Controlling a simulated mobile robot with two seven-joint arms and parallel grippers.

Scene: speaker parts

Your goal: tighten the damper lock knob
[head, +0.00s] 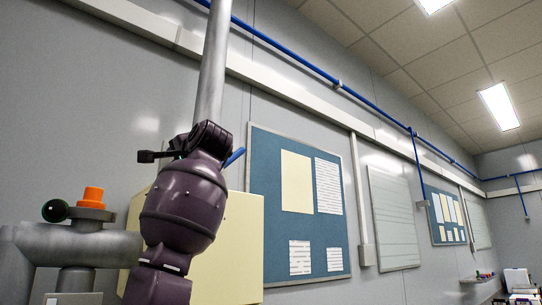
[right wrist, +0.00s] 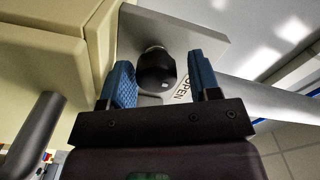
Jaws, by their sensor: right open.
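In the right wrist view a black round damper lock knob (right wrist: 156,70) stands on a light grey plate (right wrist: 198,22) with a partly covered label reading "OPEN". My right gripper (right wrist: 163,80) is open, with its blue-padded fingers on either side of the knob. Gaps show between the knob and both fingers. In the head view my purple right arm rises to the grey vertical duct (head: 212,75). One blue finger of my right gripper (head: 235,157) shows there; the knob cannot be made out behind the arm. My left gripper is not in view.
A cream box (head: 235,240) stands behind my right arm, and a cream surface is close beside the gripper in the right wrist view. Grey piping with an orange cap (head: 92,195) and a dark green ball (head: 55,210) is at left. Boards hang on the wall.

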